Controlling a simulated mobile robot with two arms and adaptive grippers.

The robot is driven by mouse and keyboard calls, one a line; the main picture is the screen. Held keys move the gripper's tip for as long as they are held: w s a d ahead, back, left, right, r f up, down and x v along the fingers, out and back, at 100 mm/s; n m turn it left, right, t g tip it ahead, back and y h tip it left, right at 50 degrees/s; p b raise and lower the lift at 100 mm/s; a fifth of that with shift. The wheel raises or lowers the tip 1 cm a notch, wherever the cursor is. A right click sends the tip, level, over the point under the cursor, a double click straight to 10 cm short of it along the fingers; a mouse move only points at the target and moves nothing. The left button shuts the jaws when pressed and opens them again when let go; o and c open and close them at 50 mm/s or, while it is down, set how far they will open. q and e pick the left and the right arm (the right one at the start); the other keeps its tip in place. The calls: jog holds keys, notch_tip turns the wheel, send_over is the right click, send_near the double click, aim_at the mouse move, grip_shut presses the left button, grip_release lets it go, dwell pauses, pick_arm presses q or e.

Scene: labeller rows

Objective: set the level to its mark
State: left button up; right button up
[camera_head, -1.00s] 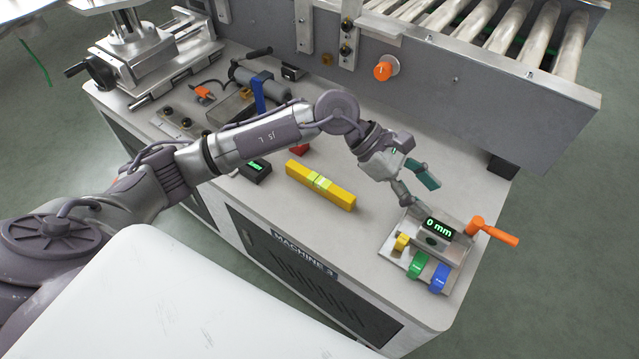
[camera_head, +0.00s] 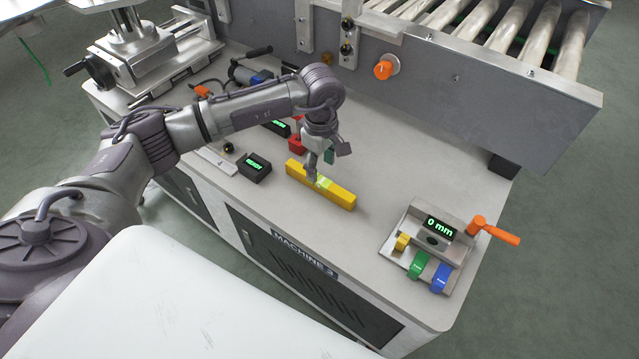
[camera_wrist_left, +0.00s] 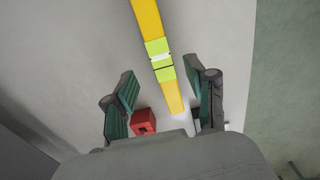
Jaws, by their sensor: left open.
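The level is a yellow bar (camera_head: 338,194) with a bright green vial section (camera_head: 322,182) at its middle, lying on the grey machine top. It also shows in the left wrist view (camera_wrist_left: 147,17), running between the fingers, with a pale bubble and dark lines in the green section (camera_wrist_left: 160,59). My left gripper (camera_head: 320,164) is open, pointing down over the bar's middle. In the left wrist view its two green-padded fingers (camera_wrist_left: 164,100) stand apart on either side of the bar's lower end. I cannot tell whether they touch it. No separate mark for the bar is clear.
A red block (camera_head: 296,145) and a black display box (camera_head: 255,168) sit left of the bar. A dial unit (camera_head: 440,227) reading "0 mm", with an orange handle (camera_head: 495,232), stands at the right. A conveyor wall (camera_head: 440,95) closes the back.

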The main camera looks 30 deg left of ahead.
aim_at(320, 179)
pick_arm(q)
jog(key=shift+s+f, duration=0.1)
jog(key=shift+f, duration=2.7)
grip_shut()
